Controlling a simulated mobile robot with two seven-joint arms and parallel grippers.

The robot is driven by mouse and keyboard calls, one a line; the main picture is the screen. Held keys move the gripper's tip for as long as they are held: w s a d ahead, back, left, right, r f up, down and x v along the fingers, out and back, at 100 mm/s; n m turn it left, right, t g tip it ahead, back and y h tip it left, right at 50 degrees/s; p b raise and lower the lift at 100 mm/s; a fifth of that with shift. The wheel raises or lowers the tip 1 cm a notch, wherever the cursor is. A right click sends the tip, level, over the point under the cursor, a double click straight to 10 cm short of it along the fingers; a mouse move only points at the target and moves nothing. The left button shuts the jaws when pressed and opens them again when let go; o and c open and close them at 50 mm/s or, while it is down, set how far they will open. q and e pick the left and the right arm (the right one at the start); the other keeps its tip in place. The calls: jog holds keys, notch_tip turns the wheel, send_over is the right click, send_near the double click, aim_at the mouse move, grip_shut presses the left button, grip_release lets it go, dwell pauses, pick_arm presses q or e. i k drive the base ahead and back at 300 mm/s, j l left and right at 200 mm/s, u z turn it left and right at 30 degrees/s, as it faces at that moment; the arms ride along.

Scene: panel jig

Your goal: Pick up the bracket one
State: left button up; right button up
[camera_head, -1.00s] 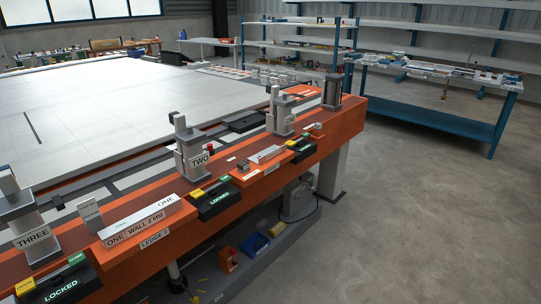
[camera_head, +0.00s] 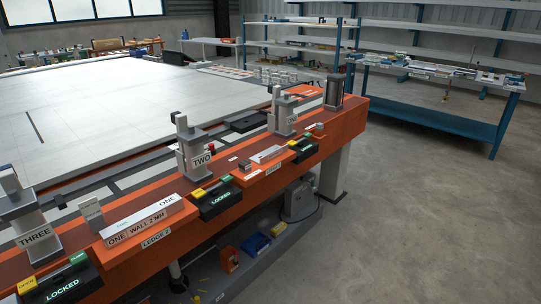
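A long pale block (camera_head: 143,219) lettered "ONE" and "ONE, WALL 2 MM" rests on the orange bench, above the "LEDGE 2" label, in the head view's lower left. It is the only loose-looking part I can read as one. A small upright grey piece (camera_head: 91,213) stands just left of it. A similar pale block (camera_head: 267,156) sits farther along the bench; its lettering is too small to read. Neither of my grippers shows in the head view.
Grey clamp stations marked "THREE" (camera_head: 35,236), "TWO" (camera_head: 200,160) and "ONE" (camera_head: 291,118) stand along the orange bench (camera_head: 262,184). Black boxes reading "LOCKED" (camera_head: 217,198) sit at its front edge. A blue-framed table (camera_head: 432,109) stands at right.

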aim_at(269, 152)
jog(key=i+l+u, duration=0.15)
jog(key=u, duration=0.9)
jog(key=i+l+u, duration=0.15)
jog(key=l+u, duration=0.5)
jog(key=l, duration=0.15)
jog(key=l+u, duration=0.4)
jog(key=l, duration=1.45)
jog(key=i, duration=0.1)
